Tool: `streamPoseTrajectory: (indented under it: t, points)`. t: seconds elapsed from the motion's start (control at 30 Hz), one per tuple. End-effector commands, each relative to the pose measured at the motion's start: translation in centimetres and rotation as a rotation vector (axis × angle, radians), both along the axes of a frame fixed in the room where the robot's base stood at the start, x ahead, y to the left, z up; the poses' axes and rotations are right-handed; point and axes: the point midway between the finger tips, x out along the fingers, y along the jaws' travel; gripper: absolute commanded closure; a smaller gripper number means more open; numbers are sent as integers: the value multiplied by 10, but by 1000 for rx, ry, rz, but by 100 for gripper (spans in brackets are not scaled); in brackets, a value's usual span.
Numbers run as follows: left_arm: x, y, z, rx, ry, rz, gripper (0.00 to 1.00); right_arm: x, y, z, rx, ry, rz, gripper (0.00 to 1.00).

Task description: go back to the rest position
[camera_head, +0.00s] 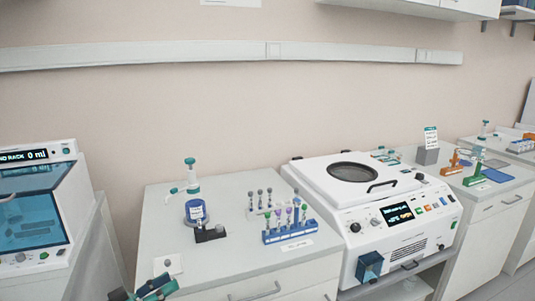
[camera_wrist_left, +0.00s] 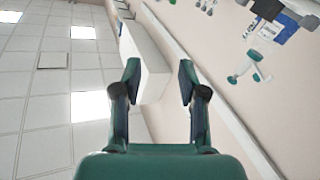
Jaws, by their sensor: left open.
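My left gripper (camera_head: 146,290) shows at the bottom edge of the head view, in front of the left bench and apart from everything on it. In the left wrist view, the left gripper (camera_wrist_left: 157,82) has its two green fingers wide apart with nothing between them. Behind the fingers are the ceiling and wall. My right gripper is not in view.
A bench (camera_head: 230,266) carries a dispenser bottle (camera_head: 196,210), a blue tube rack (camera_head: 290,232) and a grey rack behind it. A white centrifuge (camera_head: 385,225) stands to their right. A glass-fronted machine (camera_head: 38,208) stands at left.

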Motion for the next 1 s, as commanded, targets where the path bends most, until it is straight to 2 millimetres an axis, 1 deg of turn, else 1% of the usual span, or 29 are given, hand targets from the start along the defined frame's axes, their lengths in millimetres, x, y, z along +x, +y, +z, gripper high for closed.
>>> streamPoseTrajectory:
  t: [0.03, 0.07, 0.1, 0.13, 0.17, 0.2, 0.27, 0.3, 0.37, 0.4, 0.47, 0.5, 0.57, 0.6, 0.7, 0.8, 0.9, 1.0]
  points:
    - [1, -26, -19, -44, 64, 0, 58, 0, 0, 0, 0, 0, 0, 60]
    - [2, -38, -31, -65, 104, 12, 58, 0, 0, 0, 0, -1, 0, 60]
    - [2, -57, -51, -91, 171, 33, 58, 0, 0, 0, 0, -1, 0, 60]
    - [0, -70, -67, -104, 226, 52, 58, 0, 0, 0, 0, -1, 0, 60]
    - [-4, -84, -85, -112, 288, 71, 58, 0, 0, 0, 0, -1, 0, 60]
    - [-12, -100, -111, -111, 376, 103, 58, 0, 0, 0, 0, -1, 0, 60]
    - [-29, -119, -149, -93, 509, 149, 58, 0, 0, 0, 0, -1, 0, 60]
    - [-44, -129, -174, -70, 599, 175, 58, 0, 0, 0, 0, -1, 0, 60]
    - [-72, -140, -209, -25, 733, 213, 58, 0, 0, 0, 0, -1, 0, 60]
    - [-92, -145, -230, 10, 822, 236, 58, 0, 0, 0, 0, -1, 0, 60]
    - [-128, -149, -259, 71, 953, 265, 58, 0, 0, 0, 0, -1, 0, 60]
    - [-152, -150, -275, 113, 1037, 281, 58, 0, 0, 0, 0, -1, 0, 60]
    - [-188, -148, -294, 173, 1157, 301, 58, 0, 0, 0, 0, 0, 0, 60]
    - [-210, -144, -304, 209, 1229, 314, 58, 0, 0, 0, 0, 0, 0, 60]
    - [-258, -136, -316, 287, 1380, 329, 58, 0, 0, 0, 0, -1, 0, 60]
    - [-290, -131, -320, 351, 1482, 320, 58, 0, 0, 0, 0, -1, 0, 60]
    - [-298, -130, -321, 402, 1496, 275, 58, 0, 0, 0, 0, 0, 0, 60]
    - [-298, -130, -321, 416, 1484, 261, 58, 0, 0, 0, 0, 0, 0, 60]
